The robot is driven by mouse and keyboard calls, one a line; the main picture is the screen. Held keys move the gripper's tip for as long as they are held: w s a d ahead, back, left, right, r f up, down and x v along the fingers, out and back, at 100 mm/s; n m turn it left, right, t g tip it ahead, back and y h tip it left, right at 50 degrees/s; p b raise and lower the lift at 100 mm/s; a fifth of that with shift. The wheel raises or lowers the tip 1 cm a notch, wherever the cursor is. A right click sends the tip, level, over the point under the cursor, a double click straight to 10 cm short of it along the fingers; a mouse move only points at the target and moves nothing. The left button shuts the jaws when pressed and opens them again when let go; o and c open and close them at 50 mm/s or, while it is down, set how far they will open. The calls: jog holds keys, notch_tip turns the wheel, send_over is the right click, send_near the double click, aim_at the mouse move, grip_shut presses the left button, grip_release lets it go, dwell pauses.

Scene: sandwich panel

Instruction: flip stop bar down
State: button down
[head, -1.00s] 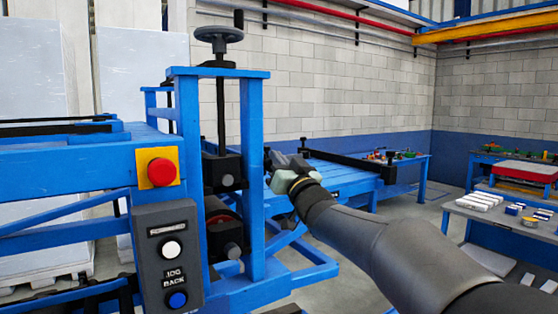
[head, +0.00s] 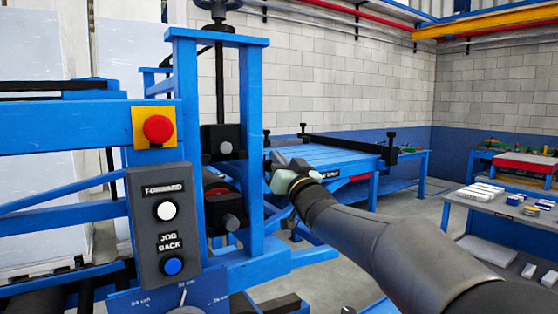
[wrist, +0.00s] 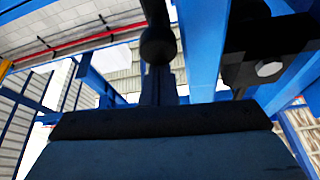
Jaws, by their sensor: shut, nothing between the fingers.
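A long black bar (head: 350,147), which looks like the stop bar, runs across the blue table behind the machine, with short black posts at its ends. I cannot tell whether it is up or down. My gripper (head: 273,158) is shut and empty. In the head view it appears beside the right blue post of the machine, left of the bar. In the wrist view, a dark round knob on a rod (wrist: 158,45) is just past my gripper (wrist: 160,75). I cannot tell whether they touch.
The blue frame (head: 252,150) stands close to the left of my gripper, with black roller blocks (head: 223,143) inside. A control box (head: 165,225) and a red stop button (head: 157,129) are at the left. A grey bench (head: 505,215) is at the right.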

notch_tip(320, 180, up, 4)
jog(key=p, duration=0.2)
jog(key=b+v, duration=0.3)
jog(key=v, duration=0.7)
jog(key=shift+d+f+b, duration=0.2)
jog(key=shift+d+b, duration=0.1)
jog(key=shift+d, duration=0.1)
jog(key=s+d+f+m+g+h, duration=0.2)
jog(key=d+f+h, duration=0.15)
jog(key=f, duration=0.35)
jog(key=s+d+f+m+g+h+p, duration=0.1)
jog(key=s+d+f+g+h, duration=0.2)
jog(key=f, duration=0.4)
jog(key=d+f+m+g+h, duration=0.1)
jog(key=d+f+m+h, duration=0.1)
jog(key=d+f+h, duration=0.4)
jog(key=s+f+g, duration=0.6)
jog(key=s+f, duration=0.3)
jog(key=s, duration=0.4)
jog(key=s+f+n+g+p, duration=0.1)
jog(key=s+f+g, duration=0.5)
jog(key=s+f, duration=0.4)
jog(key=s, duration=0.4)
jog(key=shift+d+g+y, duration=0.35)
jog(key=shift+g, duration=0.05)
jog(key=shift+s, duration=0.15)
